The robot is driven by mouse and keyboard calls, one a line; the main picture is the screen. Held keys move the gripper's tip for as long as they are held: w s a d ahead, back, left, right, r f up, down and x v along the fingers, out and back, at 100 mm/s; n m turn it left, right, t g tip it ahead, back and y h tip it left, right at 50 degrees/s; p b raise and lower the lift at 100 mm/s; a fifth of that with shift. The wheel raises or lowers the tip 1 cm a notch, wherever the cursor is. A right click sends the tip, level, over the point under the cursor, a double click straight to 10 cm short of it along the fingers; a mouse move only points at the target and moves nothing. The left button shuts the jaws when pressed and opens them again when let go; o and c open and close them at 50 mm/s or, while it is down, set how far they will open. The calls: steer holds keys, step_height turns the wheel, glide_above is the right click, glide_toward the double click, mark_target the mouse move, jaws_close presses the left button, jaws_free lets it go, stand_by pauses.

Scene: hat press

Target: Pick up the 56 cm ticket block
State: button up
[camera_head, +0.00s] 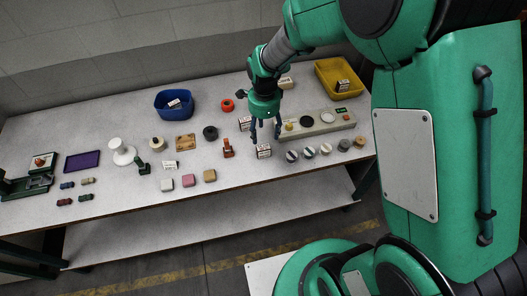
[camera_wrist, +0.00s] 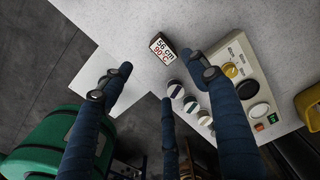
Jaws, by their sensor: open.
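The 56 cm ticket block (camera_wrist: 161,48) is a small dark-sided block with a white face reading "56 cm 90°C" in the wrist view. It stands on the pale table near the front edge. In the head view, the block just below my gripper (camera_head: 264,151) appears to be the same one; its print is too small to read there. My gripper (camera_head: 265,136) is open and empty above it. In the wrist view the block lies beyond and between the spread blue fingers of my gripper (camera_wrist: 160,66), apart from them.
Several round knob-like pieces (camera_head: 309,152) stand right of the block. Behind them is a control panel (camera_head: 335,120) with a yellow knob. Another white-faced block (camera_head: 245,123) stands behind left, and an orange-brown item (camera_head: 228,148) to the left. A yellow bin (camera_head: 325,75) and blue tub (camera_head: 165,113) stand farther back.

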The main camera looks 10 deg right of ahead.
mark_target(264, 149)
steer(key=shift+f+b, duration=0.5)
steer(key=shift+f, duration=3.1)
steer(key=shift+f, duration=0.15)
steer(key=shift+w+f+b, duration=0.1)
steer(key=shift+f+b, duration=0.45)
steer(key=shift+f, duration=1.95)
steer(key=c, duration=1.3)
